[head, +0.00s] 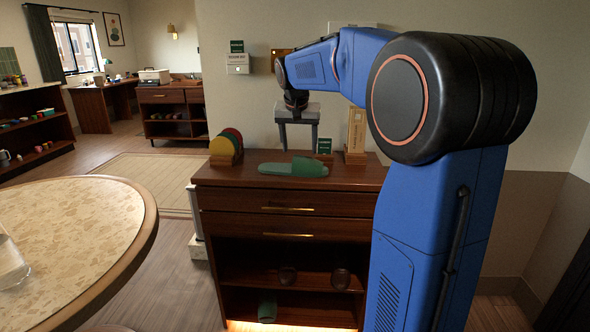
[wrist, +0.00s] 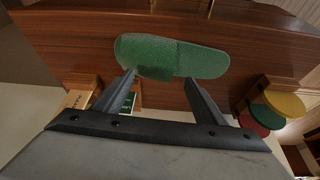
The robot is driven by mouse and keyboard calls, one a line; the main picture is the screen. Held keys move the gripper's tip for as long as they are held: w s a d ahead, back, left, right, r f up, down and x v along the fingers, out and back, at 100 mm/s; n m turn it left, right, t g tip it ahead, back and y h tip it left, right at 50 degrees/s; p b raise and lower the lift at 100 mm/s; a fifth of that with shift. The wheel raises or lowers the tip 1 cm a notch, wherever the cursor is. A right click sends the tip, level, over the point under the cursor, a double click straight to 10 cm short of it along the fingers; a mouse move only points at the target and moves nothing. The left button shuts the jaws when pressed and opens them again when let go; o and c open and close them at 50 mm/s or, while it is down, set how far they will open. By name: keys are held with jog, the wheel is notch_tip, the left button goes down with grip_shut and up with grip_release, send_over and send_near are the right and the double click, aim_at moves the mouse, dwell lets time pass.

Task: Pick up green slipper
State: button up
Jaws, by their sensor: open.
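A green slipper (head: 293,168) lies flat on top of the wooden cabinet (head: 222,176). It also shows in the wrist view (wrist: 172,58), lying lengthwise across the picture just beyond the fingertips. My gripper (head: 298,148) is above the cabinet top, over the slipper, with its fingers pointing down. In the wrist view my gripper (wrist: 160,78) is open, with nothing held between its fingers. The left finger's tip overlaps the slipper's lower edge in that view; I cannot tell whether it touches. A second green slipper (head: 267,308) sits on the cabinet's bottom shelf.
Coloured discs in a rack (head: 226,146) stand at the cabinet top's left. A small green sign (head: 324,146) and a wooden block (head: 356,134) stand at its back right. A round table (head: 90,225) is at left.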

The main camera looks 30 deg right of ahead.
aim_at(302, 156)
jog(key=shift+x, duration=3.05)
jog(key=shift+s+d, duration=0.15)
jog(key=shift+c, duration=0.6)
jog(key=c, duration=1)
